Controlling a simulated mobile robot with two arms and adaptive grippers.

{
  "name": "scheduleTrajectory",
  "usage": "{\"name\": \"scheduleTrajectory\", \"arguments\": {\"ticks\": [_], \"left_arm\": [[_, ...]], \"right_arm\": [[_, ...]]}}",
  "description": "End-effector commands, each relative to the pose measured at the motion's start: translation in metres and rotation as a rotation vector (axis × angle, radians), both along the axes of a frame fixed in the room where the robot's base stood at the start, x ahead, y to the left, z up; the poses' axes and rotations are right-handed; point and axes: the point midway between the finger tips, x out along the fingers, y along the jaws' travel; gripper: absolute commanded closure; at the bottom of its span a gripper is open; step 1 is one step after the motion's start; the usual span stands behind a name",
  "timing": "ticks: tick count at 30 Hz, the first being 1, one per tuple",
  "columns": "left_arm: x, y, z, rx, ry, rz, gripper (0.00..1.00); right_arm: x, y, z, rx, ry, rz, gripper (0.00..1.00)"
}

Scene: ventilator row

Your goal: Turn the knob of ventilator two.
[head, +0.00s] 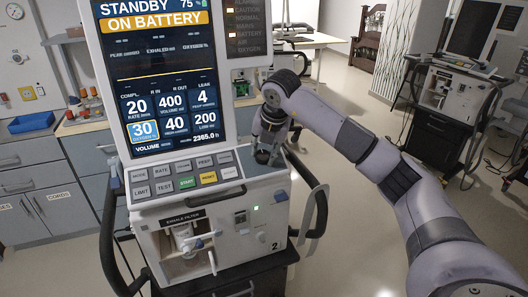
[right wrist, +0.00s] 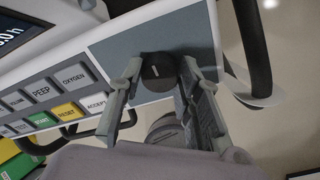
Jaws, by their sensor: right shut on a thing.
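Ventilator two (head: 215,225) stands in front of me in the head view, marked "2" at its lower right. Its screen (head: 160,75) reads "STANDBY", "ON BATTERY" and has the 30 oxygen tile lit. The dark round knob (right wrist: 158,72) sits on the blue-grey panel right of the keys, with a light mark on its face. My right gripper (right wrist: 157,80) has one finger on each side of the knob and is shut on it. In the head view the right gripper (head: 268,150) covers most of the knob. My left gripper is not in view.
The key panel (head: 185,178) lies left of the knob. Black handles (head: 318,210) flank the ventilator. Another ventilator (head: 440,95) stands at the back right, and a counter with a blue tray (head: 32,122) is at the left. Open floor lies to the right.

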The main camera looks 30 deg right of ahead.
Motion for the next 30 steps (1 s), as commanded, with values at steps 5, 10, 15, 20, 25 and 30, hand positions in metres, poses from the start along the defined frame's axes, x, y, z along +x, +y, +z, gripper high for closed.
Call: {"name": "scheduleTrajectory", "arguments": {"ticks": [5, 10, 15, 20, 25, 30], "left_arm": [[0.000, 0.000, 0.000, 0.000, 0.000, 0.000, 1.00], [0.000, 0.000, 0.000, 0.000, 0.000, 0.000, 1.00], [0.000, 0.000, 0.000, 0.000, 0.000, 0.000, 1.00], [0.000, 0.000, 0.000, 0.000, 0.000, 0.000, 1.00], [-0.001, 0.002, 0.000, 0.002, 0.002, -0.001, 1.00], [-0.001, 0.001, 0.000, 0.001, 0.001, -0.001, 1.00]], "right_arm": [[0.000, -0.001, 0.001, -0.001, -0.003, 0.000, 0.67], [0.000, 0.000, 0.001, -0.001, -0.002, 0.000, 0.56], [0.000, 0.000, 0.000, -0.001, -0.001, 0.001, 0.48], [0.000, 0.000, 0.000, -0.001, -0.001, 0.001, 0.48], [-0.002, 0.000, 0.006, -0.001, -0.002, 0.002, 0.48], [-0.012, 0.001, 0.032, -0.002, -0.006, 0.002, 0.48]]}}
